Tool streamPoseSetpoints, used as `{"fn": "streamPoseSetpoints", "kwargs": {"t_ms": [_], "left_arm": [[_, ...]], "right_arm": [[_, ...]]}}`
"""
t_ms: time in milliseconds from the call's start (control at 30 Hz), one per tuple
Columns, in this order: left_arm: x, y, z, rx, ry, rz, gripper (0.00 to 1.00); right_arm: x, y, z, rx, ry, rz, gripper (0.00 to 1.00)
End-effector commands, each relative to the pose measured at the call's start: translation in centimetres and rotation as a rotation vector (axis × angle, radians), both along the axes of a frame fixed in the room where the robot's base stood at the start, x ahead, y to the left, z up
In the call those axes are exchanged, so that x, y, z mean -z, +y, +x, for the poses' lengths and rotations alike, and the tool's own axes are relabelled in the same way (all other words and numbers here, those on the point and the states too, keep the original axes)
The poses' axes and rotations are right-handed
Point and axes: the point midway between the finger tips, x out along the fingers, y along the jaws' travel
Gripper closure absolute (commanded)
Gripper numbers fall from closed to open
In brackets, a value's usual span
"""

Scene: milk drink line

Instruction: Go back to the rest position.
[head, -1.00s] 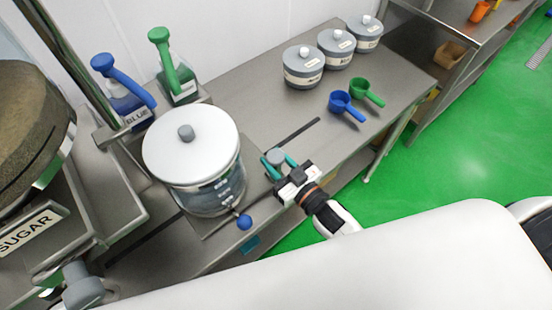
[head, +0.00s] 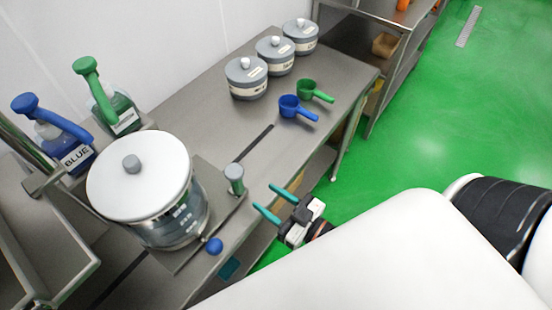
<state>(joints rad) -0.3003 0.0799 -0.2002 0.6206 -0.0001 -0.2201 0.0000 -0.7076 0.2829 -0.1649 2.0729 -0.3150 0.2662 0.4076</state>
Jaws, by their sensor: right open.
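My right gripper (head: 264,197) has two teal fingers, spread apart with nothing between them. It is off the front edge of the steel table (head: 200,97), beside the dispenser. A small upright post with a grey-green cap (head: 234,176) stands on the table just left of the fingertips, apart from them. The clear dispenser tank (head: 177,222) with a white lid stands farther left. A blue ball knob (head: 214,246) is at its front. My left gripper is not in view.
Three grey lidded pots (head: 273,56) stand toward the back. A blue scoop (head: 296,108) and a green scoop (head: 314,91) lie in front of them. Blue (head: 75,158) and green (head: 121,115) pump bottles stand behind the tank. Green floor (head: 410,140) is open on the right.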

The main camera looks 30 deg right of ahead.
Motion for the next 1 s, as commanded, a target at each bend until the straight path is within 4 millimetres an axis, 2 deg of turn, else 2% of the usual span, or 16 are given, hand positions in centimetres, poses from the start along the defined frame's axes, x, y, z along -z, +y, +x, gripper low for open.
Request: {"fn": "streamPoseSetpoints", "kwargs": {"t_ms": [200,667,767,867,967,1000], "left_arm": [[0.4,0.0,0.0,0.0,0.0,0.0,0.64],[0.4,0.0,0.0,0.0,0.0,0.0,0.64],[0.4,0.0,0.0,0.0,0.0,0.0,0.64],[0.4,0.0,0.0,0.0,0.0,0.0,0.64],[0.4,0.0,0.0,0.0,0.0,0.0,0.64],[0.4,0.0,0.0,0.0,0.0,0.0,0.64]], "right_arm": [[0.0,-0.5,-1.2,0.0,0.0,0.0,0.55],[0.0,-0.5,-1.2,0.0,0.0,0.0,0.55],[0.5,-0.6,-1.2,0.004,0.01,-0.003,0.55],[3.2,-1.1,-1.0,0.025,0.063,-0.023,0.55],[8.6,-2.1,-1.0,0.065,0.173,-0.064,0.55],[11.4,-2.7,-1.1,0.084,0.233,-0.086,0.55]]}}
